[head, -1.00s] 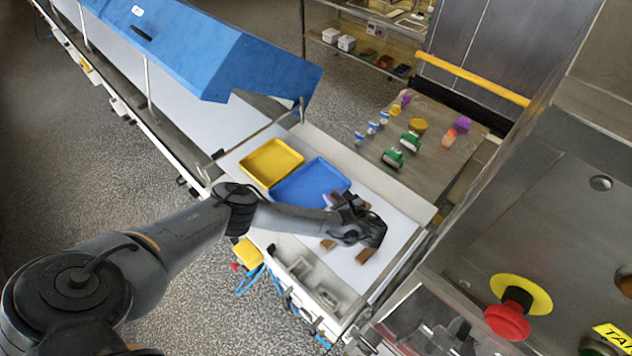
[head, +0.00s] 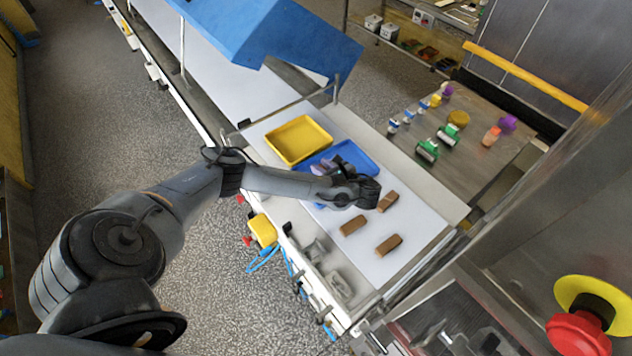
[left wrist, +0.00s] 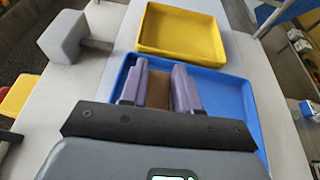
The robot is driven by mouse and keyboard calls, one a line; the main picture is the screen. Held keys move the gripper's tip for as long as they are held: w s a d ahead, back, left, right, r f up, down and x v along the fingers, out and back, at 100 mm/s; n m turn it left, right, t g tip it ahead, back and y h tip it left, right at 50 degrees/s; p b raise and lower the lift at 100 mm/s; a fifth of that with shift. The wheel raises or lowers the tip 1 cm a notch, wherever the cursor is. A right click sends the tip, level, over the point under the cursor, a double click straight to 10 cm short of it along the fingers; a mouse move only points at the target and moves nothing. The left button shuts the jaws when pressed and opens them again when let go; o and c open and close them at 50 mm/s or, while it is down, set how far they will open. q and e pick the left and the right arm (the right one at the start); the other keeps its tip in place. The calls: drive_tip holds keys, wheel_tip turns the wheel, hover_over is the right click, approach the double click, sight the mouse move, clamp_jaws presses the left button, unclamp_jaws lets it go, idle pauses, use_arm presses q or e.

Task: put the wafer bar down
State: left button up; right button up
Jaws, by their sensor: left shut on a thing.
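My left gripper (head: 322,167) is over the near part of the blue tray (head: 368,160) in the head view. In the left wrist view, the two purple-grey fingers of the left gripper (left wrist: 161,72) are shut on a brown wafer bar (left wrist: 158,92). The blue tray (left wrist: 256,122) lies beneath. I cannot tell whether the held bar touches its floor. Three more brown bars (head: 353,225) (head: 388,201) (head: 388,245) lie apart on the white surface. My right gripper is not in view.
A yellow tray (head: 298,140) adjoins the blue tray's far side. A blue hood (head: 265,35) stands over the line beyond. A steel table (head: 470,150) with bottles and green-and-white items is at right. A red stop button (head: 578,335) is at lower right.

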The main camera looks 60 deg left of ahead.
use_arm(q)
drive_tip(key=shift+s+a+f+b, duration=0.15)
drive_tip(key=shift+a+f+b, duration=0.25)
drive_tip(key=shift+a+f, duration=0.15)
drive_tip(key=shift+s+a+f, duration=0.1)
drive_tip(key=shift+a, duration=0.35)
drive_tip(key=shift+s+a+f, duration=0.1)
drive_tip(key=shift+a+f, duration=0.15)
drive_tip(key=shift+a, duration=0.2)
drive_tip(key=shift+f, duration=2)
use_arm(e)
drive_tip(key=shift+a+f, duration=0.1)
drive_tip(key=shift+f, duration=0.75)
use_arm(q)
drive_tip(key=shift+f, duration=0.1)
drive_tip(key=o, duration=0.8)
